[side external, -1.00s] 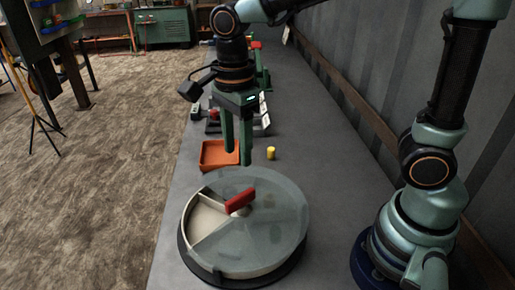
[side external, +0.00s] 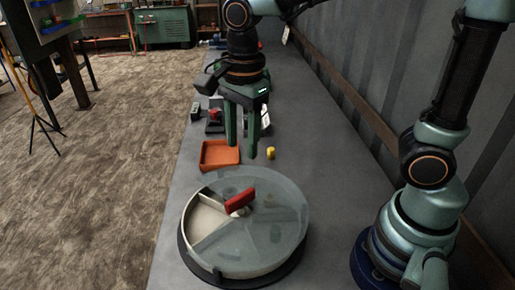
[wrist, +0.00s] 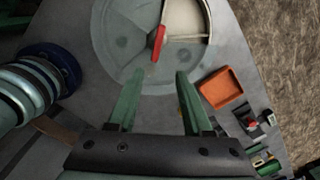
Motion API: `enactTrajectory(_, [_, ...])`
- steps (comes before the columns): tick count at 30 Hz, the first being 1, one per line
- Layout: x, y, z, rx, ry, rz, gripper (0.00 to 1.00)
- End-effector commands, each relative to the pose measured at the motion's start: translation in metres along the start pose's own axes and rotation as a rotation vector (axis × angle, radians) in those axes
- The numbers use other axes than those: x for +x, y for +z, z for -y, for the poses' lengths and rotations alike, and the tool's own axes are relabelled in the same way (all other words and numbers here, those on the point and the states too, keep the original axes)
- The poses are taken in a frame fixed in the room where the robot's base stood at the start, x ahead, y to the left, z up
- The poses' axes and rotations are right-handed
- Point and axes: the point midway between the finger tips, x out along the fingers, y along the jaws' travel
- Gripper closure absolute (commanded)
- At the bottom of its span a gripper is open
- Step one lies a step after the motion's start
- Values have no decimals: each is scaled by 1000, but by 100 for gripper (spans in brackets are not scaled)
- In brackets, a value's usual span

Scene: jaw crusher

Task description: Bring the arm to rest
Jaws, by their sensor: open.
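My gripper (side external: 241,152) hangs above the bench with its two green fingers pointing down. It is open and nothing shows between the fingers. In the side view it is beyond the round container, near the orange tray and a small yellow cylinder. The wrist view also shows my gripper (wrist: 160,77), with its fingers apart and the round container ahead of them. My arm reaches in from the upper right of the side view.
A round container (side external: 206,217) with a translucent cover and a red handle (side external: 240,200) stands on the bench. An orange tray (side external: 220,164) and a yellow cylinder (side external: 271,154) lie behind it. Small devices (side external: 214,118) stand further back. A grey corrugated wall (side external: 385,85) borders the right side.

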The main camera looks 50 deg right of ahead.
Motion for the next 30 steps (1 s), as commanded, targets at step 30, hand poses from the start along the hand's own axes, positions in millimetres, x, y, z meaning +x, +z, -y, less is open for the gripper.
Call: enactTrajectory(30, [-32, -108, -31, -1545, -344, -362, 50])
